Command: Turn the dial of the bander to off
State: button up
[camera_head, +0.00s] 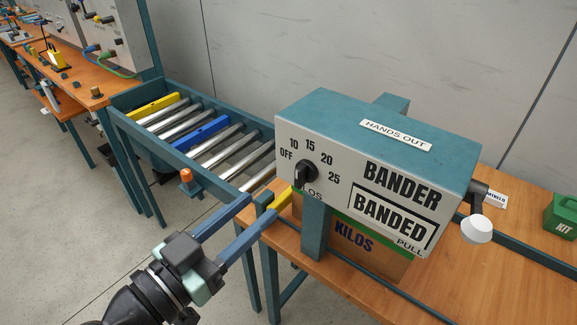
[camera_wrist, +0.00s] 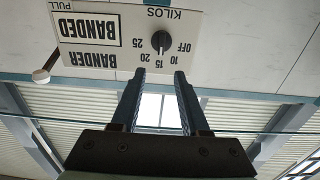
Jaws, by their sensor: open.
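The bander (camera_head: 385,135) is a teal box with a pale front panel on the wooden bench. Its black dial (camera_head: 306,173) sits at the panel's left, ringed by OFF, 10, 15, 20 and 25. In the wrist view the panel is upside down, with the dial (camera_wrist: 160,42) just beyond and between my open fingertips (camera_wrist: 159,75).
A white pull knob (camera_head: 476,229) hangs at the bander's right. A box marked KILOS (camera_head: 354,238) stands under it. A green kit box (camera_head: 563,215) is at the far right.

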aim_at(297, 172)
jog(key=p+x, duration=0.1)
jog(key=x, duration=0.8)
jog(key=shift+w+d+p, duration=0.15)
jog(key=shift+w+p, duration=0.15)
jog(key=shift+p, duration=0.1)
jog(key=shift+c, duration=0.3)
grip_shut()
